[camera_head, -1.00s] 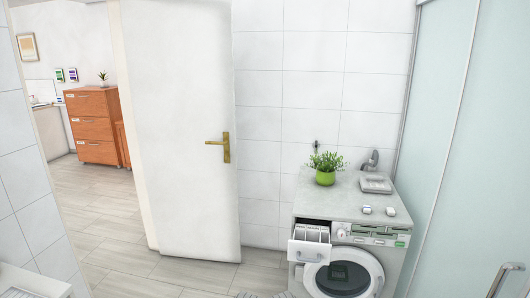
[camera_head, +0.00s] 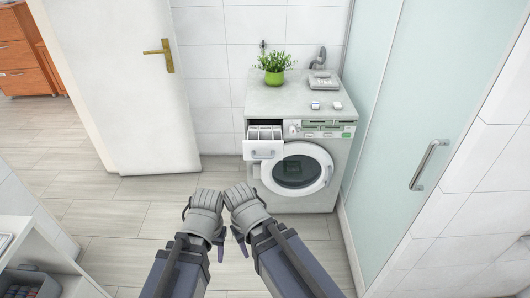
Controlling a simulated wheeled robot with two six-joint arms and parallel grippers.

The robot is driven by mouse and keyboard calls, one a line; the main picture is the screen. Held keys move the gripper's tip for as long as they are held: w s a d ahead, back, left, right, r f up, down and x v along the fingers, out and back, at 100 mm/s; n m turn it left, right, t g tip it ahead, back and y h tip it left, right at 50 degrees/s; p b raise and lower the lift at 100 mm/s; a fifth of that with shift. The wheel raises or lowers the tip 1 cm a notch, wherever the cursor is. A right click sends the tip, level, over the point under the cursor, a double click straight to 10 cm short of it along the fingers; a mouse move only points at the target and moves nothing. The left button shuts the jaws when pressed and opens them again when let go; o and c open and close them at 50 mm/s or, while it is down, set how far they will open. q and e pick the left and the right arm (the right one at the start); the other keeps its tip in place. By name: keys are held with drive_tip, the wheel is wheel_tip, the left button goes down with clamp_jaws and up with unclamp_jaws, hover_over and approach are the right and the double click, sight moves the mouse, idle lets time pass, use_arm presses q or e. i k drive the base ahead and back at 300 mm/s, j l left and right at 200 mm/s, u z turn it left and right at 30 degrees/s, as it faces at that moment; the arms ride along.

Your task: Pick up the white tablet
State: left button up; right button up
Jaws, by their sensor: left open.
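Two small white tablets sit apart on top of the washing machine (camera_head: 260,103), near its front edge. One white tablet (camera_head: 315,105) is to the left and the other white tablet (camera_head: 337,106) is to the right. The machine's detergent drawer (camera_head: 262,150) is pulled out at the front left and shows white compartments. My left gripper (camera_head: 205,208) is open, low in the middle of the head view, in front of the machine. My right gripper (camera_head: 243,206) is close beside it; its jaw opening cannot be made out. Both are well short of the tablets.
A green potted plant (camera_head: 274,66) and a grey scale-like device (camera_head: 322,81) stand at the back of the machine top. A white door (camera_head: 120,80) is at the left, a glass panel with a handle (camera_head: 428,165) at the right. A white shelf (camera_head: 40,245) is at lower left.

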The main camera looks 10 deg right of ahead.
sight(338, 106)
drive_tip(key=z, duration=0.35)
drive_tip(key=i+l+z, duration=0.1)
drive_tip(key=i+z, duration=0.15)
drive_tip(key=z, duration=0.2)
drive_tip(key=i+z, duration=0.2)
drive_tip(key=z, duration=0.2)
drive_tip(key=i+j+z, duration=0.1)
drive_tip(key=i, duration=0.25)
drive_tip(key=i+j+z, duration=0.1)
drive_tip(key=i, duration=0.3)
drive_tip(key=i+j+z, duration=0.1)
drive_tip(key=i, duration=0.25)
